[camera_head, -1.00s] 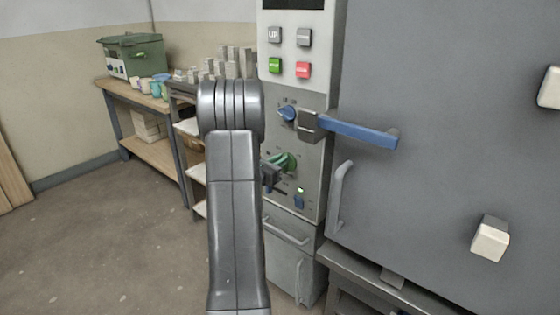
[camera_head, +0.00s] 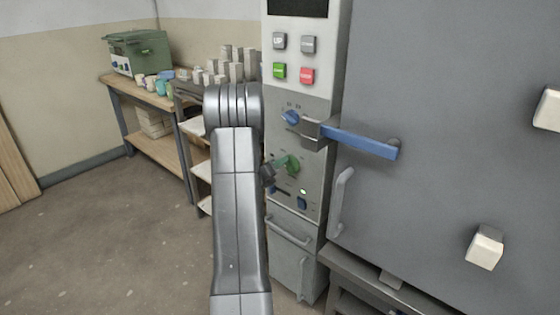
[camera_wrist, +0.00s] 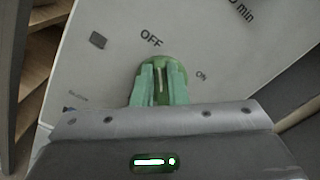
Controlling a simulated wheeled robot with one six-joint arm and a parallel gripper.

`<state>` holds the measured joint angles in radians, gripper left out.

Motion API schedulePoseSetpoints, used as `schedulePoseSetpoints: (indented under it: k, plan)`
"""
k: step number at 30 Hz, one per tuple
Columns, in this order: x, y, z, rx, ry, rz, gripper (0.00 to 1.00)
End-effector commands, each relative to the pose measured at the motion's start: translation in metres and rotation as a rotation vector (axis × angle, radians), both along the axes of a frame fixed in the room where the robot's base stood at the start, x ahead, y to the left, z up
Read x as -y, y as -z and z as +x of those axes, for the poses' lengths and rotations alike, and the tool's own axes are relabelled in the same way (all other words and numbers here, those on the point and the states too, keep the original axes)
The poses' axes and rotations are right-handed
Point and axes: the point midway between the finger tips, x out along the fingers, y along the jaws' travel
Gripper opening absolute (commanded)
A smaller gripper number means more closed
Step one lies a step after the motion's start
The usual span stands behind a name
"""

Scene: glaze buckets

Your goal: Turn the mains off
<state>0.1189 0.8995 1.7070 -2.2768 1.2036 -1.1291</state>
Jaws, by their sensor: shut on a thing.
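The green mains knob (camera_head: 293,165) is on the grey control panel, below the blue knob. In the wrist view the knob (camera_wrist: 161,63) shows between my two green fingertips, and its lower part is partly hidden by them. My gripper (camera_wrist: 160,83) is shut on it. The pale line on the knob runs nearly upright in that view, toward the OFF label (camera_wrist: 151,39). The ON label (camera_wrist: 201,75) is to the right of the knob. In the head view my gripper (camera_head: 275,170) reaches the knob from the left, partly behind my arm.
A blue-handled latch (camera_head: 358,141) sticks out above and right of the knob, across the grey kiln door (camera_head: 440,95). A blue knob (camera_head: 290,117) and several push buttons are higher on the panel. A wooden bench (camera_head: 140,95) stands back left; the floor there is clear.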

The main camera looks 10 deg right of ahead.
Motion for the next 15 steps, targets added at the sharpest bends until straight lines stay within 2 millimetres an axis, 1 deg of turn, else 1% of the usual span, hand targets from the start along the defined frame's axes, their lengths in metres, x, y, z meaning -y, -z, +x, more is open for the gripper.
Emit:
schedulePoseSetpoints:
  k: [6,15]
  plan:
    - [-0.0012,0.0007,0.0012,-0.045,-0.001,-0.035,0.00]
    - [-0.0013,0.0015,0.0014,-0.057,-0.001,-0.044,0.00]
